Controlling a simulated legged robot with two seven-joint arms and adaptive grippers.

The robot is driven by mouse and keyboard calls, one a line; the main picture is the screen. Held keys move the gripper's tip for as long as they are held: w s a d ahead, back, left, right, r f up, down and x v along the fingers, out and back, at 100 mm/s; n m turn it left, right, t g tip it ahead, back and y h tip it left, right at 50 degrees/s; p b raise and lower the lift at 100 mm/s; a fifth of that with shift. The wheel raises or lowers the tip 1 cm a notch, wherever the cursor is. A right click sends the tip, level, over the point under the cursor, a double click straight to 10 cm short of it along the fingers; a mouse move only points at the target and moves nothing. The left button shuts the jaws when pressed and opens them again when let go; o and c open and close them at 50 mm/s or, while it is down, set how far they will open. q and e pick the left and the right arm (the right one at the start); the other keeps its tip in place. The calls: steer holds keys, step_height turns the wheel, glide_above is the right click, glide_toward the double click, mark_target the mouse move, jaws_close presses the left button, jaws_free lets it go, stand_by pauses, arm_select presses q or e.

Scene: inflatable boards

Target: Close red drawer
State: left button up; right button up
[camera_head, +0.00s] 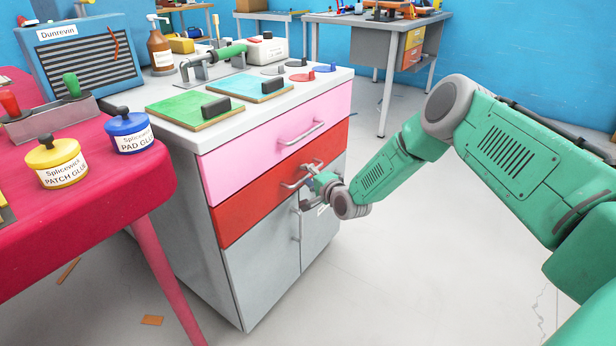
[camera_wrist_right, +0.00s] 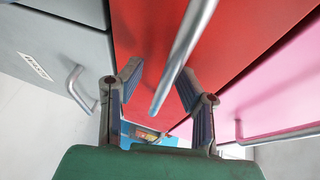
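The red drawer (camera_head: 247,207) sits in the grey cabinet, below a pink drawer (camera_head: 270,138) and above grey doors. In the head view its front looks about flush with the pink one. Its metal handle (camera_wrist_right: 182,58) crosses the right wrist view, between my finger lines. My right gripper (camera_head: 312,174) is at this handle, with its fingers spread apart; it also shows in the right wrist view (camera_wrist_right: 160,88). The fingers do not look clamped on the handle; whether they touch it I cannot tell. My left gripper is not in view.
A pink-red table (camera_head: 120,200) with a yellow pot (camera_head: 56,162) and a blue pot (camera_head: 129,132) stands left of the cabinet. Green and blue boards (camera_head: 187,107) lie on the cabinet top. The floor (camera_head: 400,270) to the right is mostly clear.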

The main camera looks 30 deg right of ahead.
steer(key=shift+d, duration=0.1)
steer(key=shift+r, duration=0.1)
steer(key=shift+s+a, duration=0.15)
steer(key=shift+a, duration=0.05)
steer(key=shift+s+r, duration=0.15)
steer(key=shift+s, duration=0.15)
steer(key=s+r, duration=0.1)
steer(key=s, duration=1)
steer(key=shift+r, duration=0.3)
steer(key=shift+d, duration=0.2)
steer(key=shift+w, duration=0.1)
